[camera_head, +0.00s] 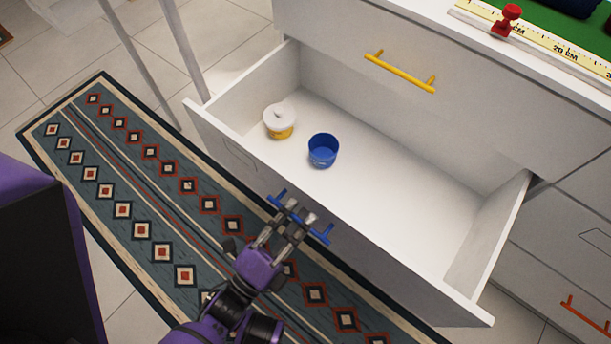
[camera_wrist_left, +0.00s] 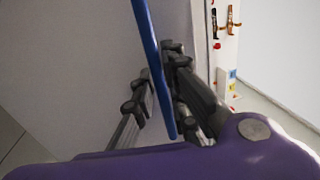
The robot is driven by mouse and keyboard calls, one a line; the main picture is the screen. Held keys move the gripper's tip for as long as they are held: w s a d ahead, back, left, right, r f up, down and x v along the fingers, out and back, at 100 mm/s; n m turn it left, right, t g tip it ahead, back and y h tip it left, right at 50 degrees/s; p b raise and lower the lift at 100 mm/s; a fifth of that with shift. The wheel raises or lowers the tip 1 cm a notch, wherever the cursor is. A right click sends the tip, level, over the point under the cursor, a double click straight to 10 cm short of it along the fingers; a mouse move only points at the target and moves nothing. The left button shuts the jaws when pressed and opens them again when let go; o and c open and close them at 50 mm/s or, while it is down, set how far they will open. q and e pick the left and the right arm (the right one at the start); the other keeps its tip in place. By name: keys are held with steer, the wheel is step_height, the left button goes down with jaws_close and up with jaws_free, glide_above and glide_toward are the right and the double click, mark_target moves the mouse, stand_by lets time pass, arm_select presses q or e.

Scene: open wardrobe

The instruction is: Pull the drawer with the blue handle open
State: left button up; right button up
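The drawer (camera_head: 405,235) with the blue handle stands pulled far out of the white cabinet, its inside in plain view. The blue handle (camera_head: 322,236) is a bar on its front panel; it also shows as a blue bar in the left wrist view (camera_wrist_left: 152,55). My left gripper (camera_head: 299,213) is at the middle of this handle, its fingers on either side of the bar and closed on it. The fingers hide part of the handle. My right gripper is in neither view.
A white lidded tub (camera_head: 280,121) and a blue cup (camera_head: 323,151) stand inside the drawer. A closed drawer with a yellow handle (camera_head: 400,73) is above; an orange handle (camera_head: 585,318) is at lower right. A patterned rug (camera_head: 150,190) lies on the floor before the drawer.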

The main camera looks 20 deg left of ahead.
arm_select(q)
steer(key=shift+o, duration=1)
steer(key=shift+s, duration=0.1)
steer(key=v, duration=1.2)
